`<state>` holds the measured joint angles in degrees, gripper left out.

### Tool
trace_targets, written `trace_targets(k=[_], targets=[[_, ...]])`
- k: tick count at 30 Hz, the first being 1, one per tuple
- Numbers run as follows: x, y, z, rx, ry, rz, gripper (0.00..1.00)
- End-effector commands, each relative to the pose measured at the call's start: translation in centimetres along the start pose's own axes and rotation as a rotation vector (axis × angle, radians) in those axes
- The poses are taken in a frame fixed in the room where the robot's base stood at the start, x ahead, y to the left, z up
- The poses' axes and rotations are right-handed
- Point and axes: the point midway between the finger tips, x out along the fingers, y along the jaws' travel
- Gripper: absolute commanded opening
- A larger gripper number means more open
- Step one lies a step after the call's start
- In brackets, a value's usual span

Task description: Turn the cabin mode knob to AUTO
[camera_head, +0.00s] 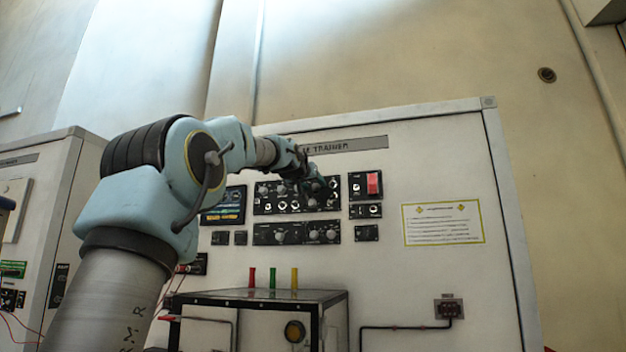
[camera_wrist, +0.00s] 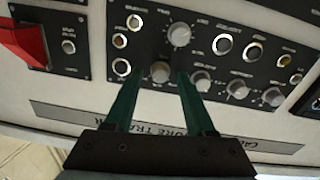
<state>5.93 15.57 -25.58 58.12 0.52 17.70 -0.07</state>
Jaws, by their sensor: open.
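The black control panel (camera_head: 262,208) on the white trainer front carries several grey knobs and round switches. It shows upside down in the wrist view (camera_wrist: 262,82). My gripper (camera_wrist: 158,76) is open, its two green fingers apart. A grey knob (camera_wrist: 160,72) shows between the fingertips; I cannot tell whether they touch it. Another grey knob (camera_wrist: 179,34) lies beyond the tips. The labels are too small to read, so I cannot tell which knob is cabin mode or where it points. In the head view my gripper (camera_head: 314,187) covers part of the panel's right half.
A red switch (camera_head: 374,184) sits on a small panel to the right, and another knob panel (camera_head: 296,233) lies below. A box with a glossy top (camera_head: 265,296) and several coloured posts stands lower down. A yellow-bordered notice (camera_head: 443,223) is at right.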

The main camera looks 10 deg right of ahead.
Motion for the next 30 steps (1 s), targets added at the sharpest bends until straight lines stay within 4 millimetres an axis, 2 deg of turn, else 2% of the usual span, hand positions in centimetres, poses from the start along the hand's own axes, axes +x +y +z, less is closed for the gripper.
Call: trace_targets(k=[8,23,30], targets=[[0.16,-0.03,0.08,0.0,0.0,0.0,0.55],[0.14,-0.02,0.07,0.0,-0.001,0.0,0.0],[0.14,-0.02,0.07,0.0,-0.001,0.0,0.0]])
